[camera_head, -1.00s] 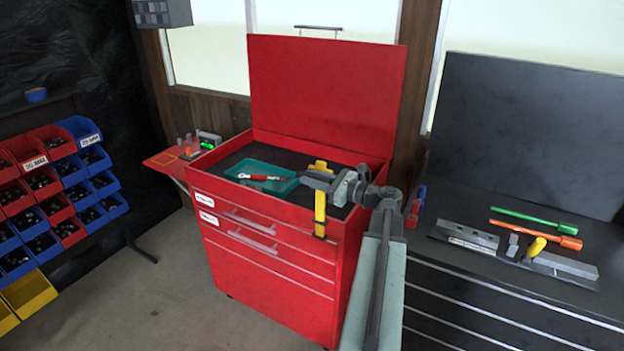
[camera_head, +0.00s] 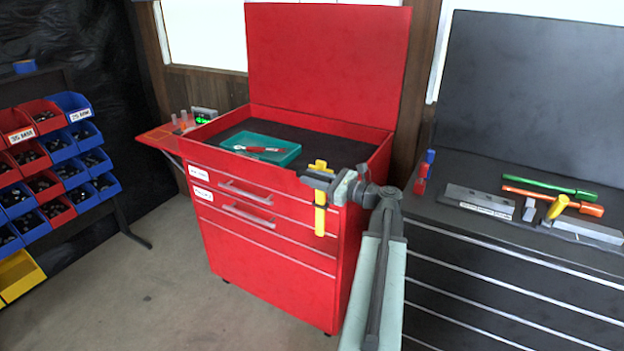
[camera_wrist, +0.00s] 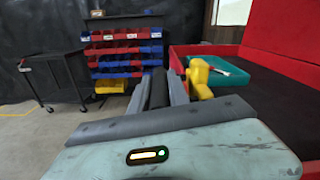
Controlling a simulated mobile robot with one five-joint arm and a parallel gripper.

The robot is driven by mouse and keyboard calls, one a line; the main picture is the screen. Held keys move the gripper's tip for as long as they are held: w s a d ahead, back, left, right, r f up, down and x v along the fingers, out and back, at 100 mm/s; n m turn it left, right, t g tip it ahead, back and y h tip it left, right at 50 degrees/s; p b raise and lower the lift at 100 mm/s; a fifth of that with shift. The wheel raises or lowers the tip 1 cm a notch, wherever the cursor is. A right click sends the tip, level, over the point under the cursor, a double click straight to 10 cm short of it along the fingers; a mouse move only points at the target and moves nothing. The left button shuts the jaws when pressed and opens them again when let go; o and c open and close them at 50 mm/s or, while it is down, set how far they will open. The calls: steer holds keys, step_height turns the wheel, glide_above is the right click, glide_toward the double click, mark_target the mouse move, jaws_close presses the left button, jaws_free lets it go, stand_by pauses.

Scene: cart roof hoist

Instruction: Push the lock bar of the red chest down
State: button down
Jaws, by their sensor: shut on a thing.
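The red chest (camera_head: 265,262) stands in the middle of the head view with its lid up. The yellow lock bar (camera_head: 320,222) is upright against its front near the right corner, with a crosspiece at its top. Most of the bar lies along the front face, below the rim. My gripper (camera_head: 318,180) is shut on the lock bar just below the crosspiece and hides that stretch. In the wrist view the bar's yellow top (camera_wrist: 200,76) shows beside the jaws.
A teal tray (camera_head: 283,158) with a red-handled tool (camera_head: 258,149) lies inside the chest. A dark bench (camera_head: 500,265) with several tools stands close on the right. Bin racks (camera_head: 50,160) stand at left. The floor in front is clear.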

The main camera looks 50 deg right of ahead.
steer(key=shift+r, duration=0.1)
steer(key=c, duration=1.5)
jaws_free()
steer(key=v, duration=0.7)
steer(key=shift+s+d, duration=0.1)
steer(key=shift+s, duration=0.3)
steer(key=shift+c, duration=0.2)
